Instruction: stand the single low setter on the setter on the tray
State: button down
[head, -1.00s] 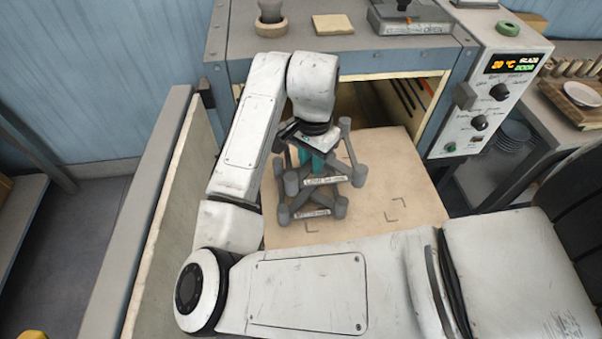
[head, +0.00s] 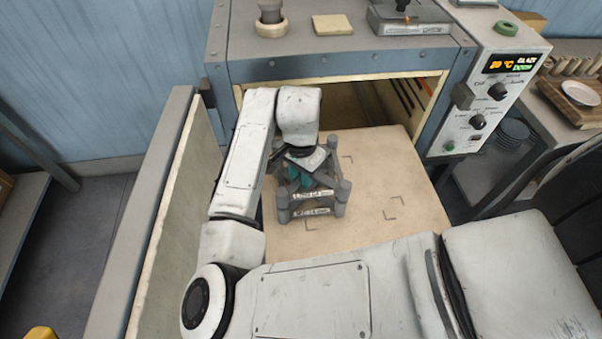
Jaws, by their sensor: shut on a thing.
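The upper setter (head: 314,193), a grey frame with corner posts and a white label, is in my gripper (head: 300,184). My gripper is shut on it, with teal fingers partly hidden by the wrist and the posts. The lower setter (head: 312,213), also grey with a white label, stands on the beige tray (head: 385,165). The upper setter is directly over the lower one and their posts look lined up. I cannot tell for sure whether the posts touch all round. The far corners are hidden by my arm.
The control panel (head: 487,110) is on the right. The right part of the tray is bare, with printed corner marks. Small items stand on the dryer's top.

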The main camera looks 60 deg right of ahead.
jog(key=shift+f, duration=0.4)
jog(key=c, duration=0.9)
grip_release()
jog(key=shift+c, duration=0.2)
notch_tip(320, 180, up, 13)
jog(key=b, duration=0.1)
